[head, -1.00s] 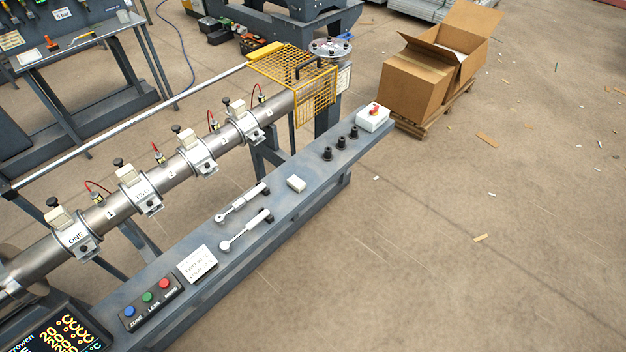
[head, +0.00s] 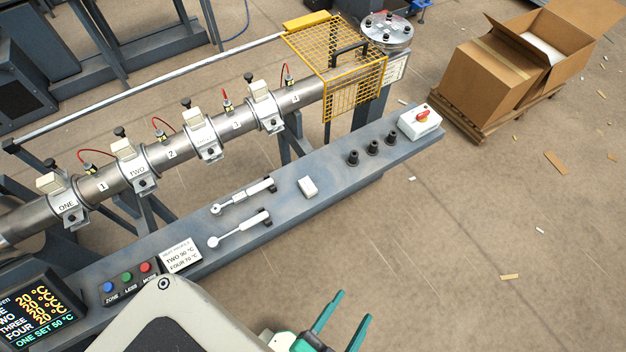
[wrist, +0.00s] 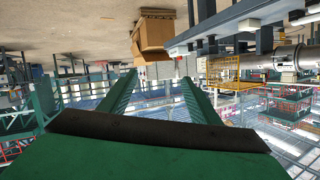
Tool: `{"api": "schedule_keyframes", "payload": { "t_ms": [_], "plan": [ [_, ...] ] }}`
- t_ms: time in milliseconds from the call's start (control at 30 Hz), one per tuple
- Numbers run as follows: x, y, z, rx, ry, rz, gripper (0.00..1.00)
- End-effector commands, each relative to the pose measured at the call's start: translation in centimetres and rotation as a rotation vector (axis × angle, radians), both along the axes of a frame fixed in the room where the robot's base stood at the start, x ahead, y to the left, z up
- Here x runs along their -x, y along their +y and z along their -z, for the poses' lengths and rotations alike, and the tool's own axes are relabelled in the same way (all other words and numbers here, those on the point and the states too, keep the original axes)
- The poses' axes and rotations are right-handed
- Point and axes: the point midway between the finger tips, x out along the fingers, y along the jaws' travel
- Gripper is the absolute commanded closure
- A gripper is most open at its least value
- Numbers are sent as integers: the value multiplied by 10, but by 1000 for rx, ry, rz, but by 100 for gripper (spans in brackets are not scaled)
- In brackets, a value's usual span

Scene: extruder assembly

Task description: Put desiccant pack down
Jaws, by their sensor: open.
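A small white block (head: 308,187), which looks like the desiccant pack, lies on the grey bench rail (head: 330,205), to the right of two torque wrenches. My gripper (head: 355,305) is at the bottom of the head view, over the floor in front of the rail. Its two green fingers are apart with nothing between them. The wrist view also shows the open gripper (wrist: 157,78) and its empty gap. The pack is apart from the gripper, and I cannot pick it out in the wrist view.
Two wrenches (head: 245,195), three black knobs (head: 372,147) and a white box with a red switch (head: 420,122) sit on the rail. The extruder barrel (head: 190,140) and yellow mesh guard (head: 355,90) stand behind. Cardboard boxes (head: 495,85) stand at right.

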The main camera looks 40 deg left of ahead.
Motion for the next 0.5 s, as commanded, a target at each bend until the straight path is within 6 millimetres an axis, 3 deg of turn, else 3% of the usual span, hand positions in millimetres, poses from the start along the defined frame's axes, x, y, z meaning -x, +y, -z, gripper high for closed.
{"api": "schedule_keyframes", "payload": {
  "t_ms": [167,300,500],
  "plan": [
    [-42,8,67,-422,125,104,43],
    [-77,28,112,-768,254,183,43],
    [-131,74,152,-1241,478,289,43]
  ]
}}
